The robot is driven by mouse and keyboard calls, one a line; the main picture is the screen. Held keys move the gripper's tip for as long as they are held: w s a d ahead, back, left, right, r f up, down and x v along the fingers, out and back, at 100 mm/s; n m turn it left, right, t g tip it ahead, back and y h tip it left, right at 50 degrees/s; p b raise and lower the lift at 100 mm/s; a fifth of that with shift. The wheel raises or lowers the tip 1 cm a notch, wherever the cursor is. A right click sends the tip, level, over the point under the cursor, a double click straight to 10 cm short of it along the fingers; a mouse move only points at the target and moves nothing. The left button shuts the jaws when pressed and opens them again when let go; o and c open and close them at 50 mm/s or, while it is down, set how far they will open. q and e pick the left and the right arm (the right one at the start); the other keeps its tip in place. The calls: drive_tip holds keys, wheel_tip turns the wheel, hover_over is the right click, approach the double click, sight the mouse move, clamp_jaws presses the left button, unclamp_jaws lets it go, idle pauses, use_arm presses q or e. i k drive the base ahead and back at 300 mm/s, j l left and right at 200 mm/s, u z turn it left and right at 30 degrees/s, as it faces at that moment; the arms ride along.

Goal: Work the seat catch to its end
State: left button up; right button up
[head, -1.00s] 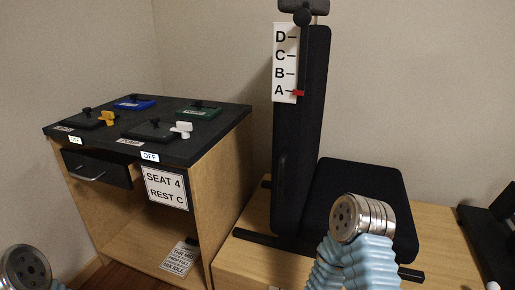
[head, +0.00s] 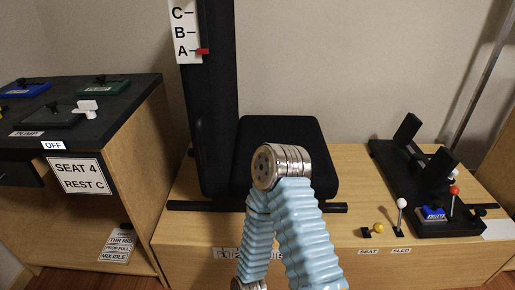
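A black seat (head: 287,150) with a tall black backrest (head: 218,100) stands on a wooden platform. A low yellow knob (head: 378,228) sits on the platform to the right of the seat, behind a label that seems to read SEAT (head: 368,251). I cannot tell for sure that this knob is the seat catch, or how it is set. A white-balled lever (head: 401,204) stands upright beside it. A red pointer (head: 203,51) is at A on the backrest scale (head: 184,30). Neither gripper shows; only blue ribbed arm links of mine rise in front of the seat.
A black-topped cabinet (head: 100,105) at the left bears a card reading SEAT 4, REST C (head: 80,176). A black pedal unit (head: 400,175) lies on the platform at the right, with a red-balled lever (head: 454,191). My arm partly hides a label strip (head: 228,254) on the platform's front.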

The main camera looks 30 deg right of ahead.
sight(378, 227)
drive_tip(key=z, duration=2.3)
